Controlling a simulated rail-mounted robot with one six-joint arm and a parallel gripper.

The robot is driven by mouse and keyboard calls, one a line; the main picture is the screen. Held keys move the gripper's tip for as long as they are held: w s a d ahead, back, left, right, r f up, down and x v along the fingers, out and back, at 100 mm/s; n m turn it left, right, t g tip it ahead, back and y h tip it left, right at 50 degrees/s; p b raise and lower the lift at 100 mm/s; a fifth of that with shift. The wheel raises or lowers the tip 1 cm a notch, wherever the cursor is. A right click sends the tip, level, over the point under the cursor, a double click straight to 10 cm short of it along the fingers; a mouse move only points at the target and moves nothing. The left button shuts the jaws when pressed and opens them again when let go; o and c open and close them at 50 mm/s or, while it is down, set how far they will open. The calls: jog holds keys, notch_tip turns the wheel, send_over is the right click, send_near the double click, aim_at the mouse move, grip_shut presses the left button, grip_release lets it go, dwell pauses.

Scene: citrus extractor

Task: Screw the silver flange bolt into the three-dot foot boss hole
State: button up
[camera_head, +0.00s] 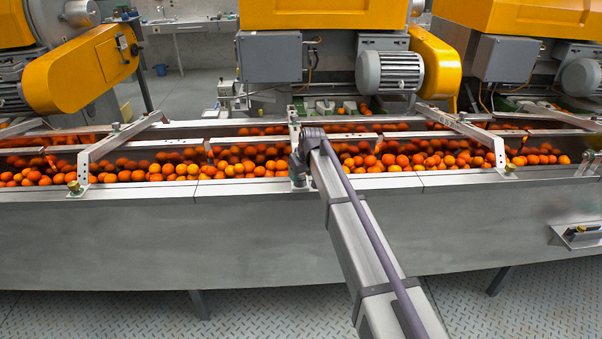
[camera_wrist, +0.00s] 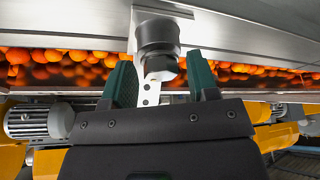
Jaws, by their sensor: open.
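My gripper (camera_wrist: 160,62) shows in the wrist view with its two dark green fingers apart. A dark, stepped cylindrical piece (camera_wrist: 157,36) sits between and just beyond the fingertips, and I see no clear contact. I cannot tell whether it is the boss, the bolt or both. Behind it is a pale metal bracket (camera_wrist: 151,92) with a row of dark dots, apparently three. No silver flange bolt can be made out for sure, and the boss hole is hidden. In the head view my arm reaches the middle bracket (camera_head: 294,125), where my wrist hides the foot.
A steel trough (camera_head: 150,235) full of oranges (camera_head: 240,165) runs across the head view. Similar brackets cross it at left (camera_head: 112,145) and right (camera_head: 470,128). Yellow machines with motors (camera_head: 389,71) stand behind. A small tray (camera_head: 577,237) hangs on the front wall at right.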

jog(key=shift+w+d+n+g+y, duration=0.1)
jog(key=shift+n+g+y, duration=0.4)
jog(key=shift+n, duration=1.25)
jog(key=shift+w+d+n+g+y, duration=0.1)
jog(key=shift+n+g+y, duration=0.35)
jog(key=shift+n, duration=1.3)
jog(key=c, duration=0.5)
jog(key=shift+s+a+m, duration=0.1)
jog(key=shift+s+m, duration=0.05)
jog(key=shift+m, duration=0.45)
jog(key=shift+m+t+h, duration=0.35)
jog(key=shift+m+t, duration=0.2)
jog(key=shift+m, duration=0.65)
jog(key=shift+c, duration=0.2)
jog(key=shift+s+a+m+t+h, duration=0.15)
jog(key=shift+m+t+h, duration=0.25)
jog(key=shift+m, duration=1.3)
